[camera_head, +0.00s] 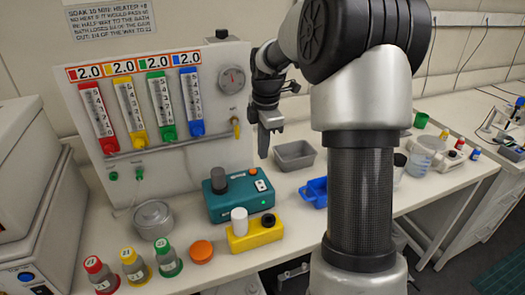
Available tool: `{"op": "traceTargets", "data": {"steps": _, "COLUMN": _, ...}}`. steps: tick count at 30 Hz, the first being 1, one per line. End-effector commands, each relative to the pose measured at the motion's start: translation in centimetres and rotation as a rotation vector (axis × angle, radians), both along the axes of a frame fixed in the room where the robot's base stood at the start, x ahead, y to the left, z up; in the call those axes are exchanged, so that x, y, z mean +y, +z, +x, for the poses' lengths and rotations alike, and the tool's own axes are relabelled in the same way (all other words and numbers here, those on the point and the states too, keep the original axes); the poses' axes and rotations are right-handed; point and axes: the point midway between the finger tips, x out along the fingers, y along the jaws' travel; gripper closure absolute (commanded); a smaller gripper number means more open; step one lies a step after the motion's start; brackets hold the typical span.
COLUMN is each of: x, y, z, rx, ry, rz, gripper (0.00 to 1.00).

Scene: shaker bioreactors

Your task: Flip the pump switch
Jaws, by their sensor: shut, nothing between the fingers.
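A teal box (232,207), which looks like the pump, stands on the bench with a dark grey cylinder (218,180) on top. A small pale panel with a dark mark, apparently the switch (260,185), sits at its upper right; its position is too small to tell. My gripper (264,156) points down, shut and empty, above and behind the box's right end in the picture. It appears apart from the box.
A yellow block (240,243) with a white cylinder and black knob stands in front. A grey tray (294,163) and blue tray (307,196) lie to the right. The flowmeter panel (205,165) rises behind. Several capped bottles stand front left.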

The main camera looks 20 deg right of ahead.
Motion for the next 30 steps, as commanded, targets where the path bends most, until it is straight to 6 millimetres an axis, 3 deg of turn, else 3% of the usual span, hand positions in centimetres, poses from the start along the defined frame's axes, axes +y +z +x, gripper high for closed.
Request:
{"op": "traceTargets", "data": {"steps": 9, "x": 0.1, "y": -7.0, "z": 0.7, "rx": 0.005, "ry": 0.0, "rz": 0.001, "gripper": 1.0}}
{"op": "traceTargets", "data": {"steps": 15, "x": 0.1, "y": -9.8, "z": 1.2, "rx": 0.003, "ry": 0.001, "rz": 0.001, "gripper": 1.0}}
{"op": "traceTargets", "data": {"steps": 21, "x": 0.0, "y": -11.0, "z": 1.4, "rx": 0.001, "ry": 0.0, "rz": 0.0, "gripper": 1.0}}
{"op": "traceTargets", "data": {"steps": 30, "x": 0.0, "y": -11.1, "z": 1.4, "rx": 0.001, "ry": 0.0, "rz": 0.0, "gripper": 1.0}}
